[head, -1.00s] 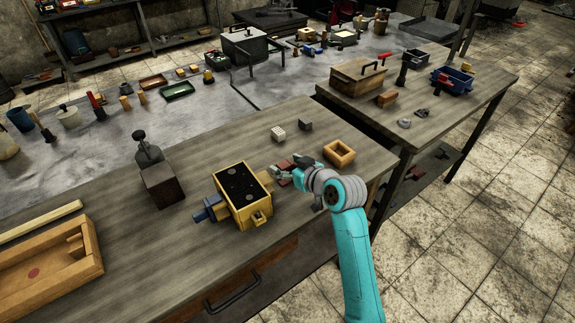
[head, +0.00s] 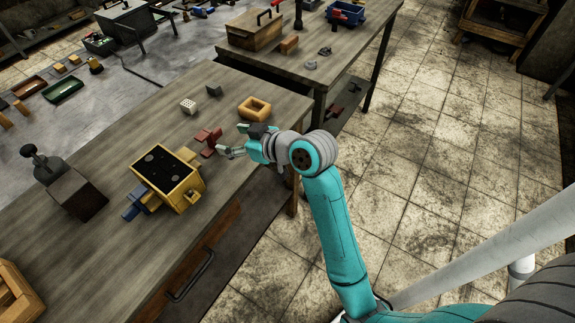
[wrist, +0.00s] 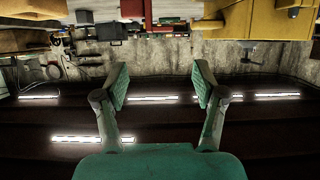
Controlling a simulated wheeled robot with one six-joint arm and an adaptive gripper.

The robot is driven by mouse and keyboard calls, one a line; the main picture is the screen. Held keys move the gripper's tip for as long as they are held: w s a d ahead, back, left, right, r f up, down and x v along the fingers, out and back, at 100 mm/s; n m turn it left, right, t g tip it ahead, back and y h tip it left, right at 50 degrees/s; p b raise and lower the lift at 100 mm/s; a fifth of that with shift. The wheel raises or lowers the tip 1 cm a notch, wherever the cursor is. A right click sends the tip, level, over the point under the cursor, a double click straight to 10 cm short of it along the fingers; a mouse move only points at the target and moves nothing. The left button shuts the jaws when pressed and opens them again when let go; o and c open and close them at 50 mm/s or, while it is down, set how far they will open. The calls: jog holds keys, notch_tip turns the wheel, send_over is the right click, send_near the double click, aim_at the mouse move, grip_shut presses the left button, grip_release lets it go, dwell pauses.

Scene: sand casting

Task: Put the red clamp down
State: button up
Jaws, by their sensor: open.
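The red clamp (head: 208,140) lies on the wooden table, just right of the yellow moulding box (head: 186,192), which is filled with black sand. A blue clamp (head: 138,204) sits at the left side of the box. My gripper (head: 226,152) is open and empty, close to the right of the red clamp and apart from it. In the wrist view my gripper (wrist: 160,76) has its two fingers spread with nothing between them. The yellow box (wrist: 255,18) shows at the top right there.
A wooden frame (head: 255,108), a pale dotted cube (head: 188,106) and a dark cube (head: 213,90) stand behind the clamp. A dark block (head: 77,195) stands left of the box. The table's front edge is near my arm, with open floor to the right.

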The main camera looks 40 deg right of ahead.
jog(key=s+a+f+m+h, duration=0.1)
jog(key=s+f+m+h, duration=0.1)
jog(key=s+f, duration=0.65)
jog(key=s+a+f+m+h, duration=0.1)
jog(key=s+f+m+h, duration=0.1)
jog(key=s+f, duration=0.65)
jog(key=s+r+t, duration=0.1)
jog(key=s+r, duration=0.2)
jog(key=s, duration=0.9)
jog(key=s+a+r, duration=0.1)
jog(key=s+r, duration=0.3)
jog(key=s, duration=0.9)
jog(key=shift+s+a+t, duration=0.2)
jog(key=shift+t, duration=0.2)
jog(key=c, duration=0.5)
jog(key=shift+o, duration=0.2)
